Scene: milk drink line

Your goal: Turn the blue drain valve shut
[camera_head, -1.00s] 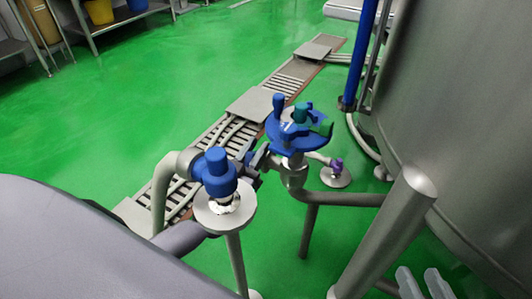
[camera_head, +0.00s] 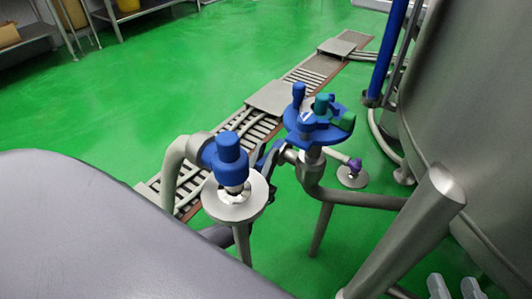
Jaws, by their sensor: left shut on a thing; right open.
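A blue valve head (camera_head: 305,128) with an upright blue knob, a teal knob and a green block stands on a grey pipe right of centre. A second blue, capped fitting (camera_head: 228,155) stands to its left above a pale round plate (camera_head: 237,207). My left gripper (camera_head: 267,160) shows as dark parts between the two, partly hidden behind the capped fitting. It is shut and appears to be at the drain valve's handle; the exact contact is hidden. My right gripper (camera_head: 454,287) is open and empty at the bottom right, with only pale fingertips showing.
A large steel tank (camera_head: 475,110) fills the right side, with a thick slanted steel post (camera_head: 420,220) before it. A grated floor drain (camera_head: 270,97) runs behind the valves. Shelves (camera_head: 125,15) stand far left. Open green floor (camera_head: 180,75) lies between.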

